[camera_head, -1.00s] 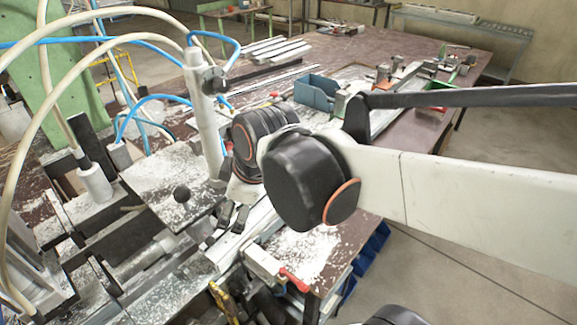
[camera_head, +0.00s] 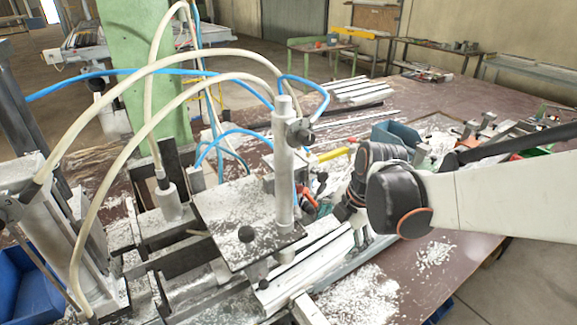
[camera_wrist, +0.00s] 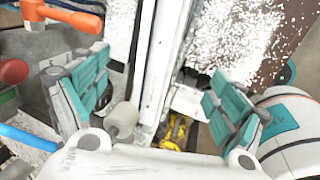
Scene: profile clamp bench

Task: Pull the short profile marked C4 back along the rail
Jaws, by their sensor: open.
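White profiles (camera_head: 312,268) lie side by side along the rail beside the clamp's square plate. In the wrist view, a long white profile (camera_wrist: 160,60) runs up the picture between my fingers. I cannot read a C4 mark on any piece, so I cannot tell which is the short one. My gripper (camera_wrist: 160,95) is open, with a teal-padded finger on each side of the profile. No contact between pads and profile shows. In the head view, my gripper (camera_head: 352,225) is low over the profiles, just right of the clamp post, its fingertips partly hidden.
The clamp's square plate (camera_head: 246,222) and upright post (camera_head: 284,165) stand close left of my gripper, with hoses arching above. An orange-handled hammer (camera_wrist: 62,14) lies near my left finger. A blue bin (camera_head: 395,133) stands behind my arm. White chips cover the table's front.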

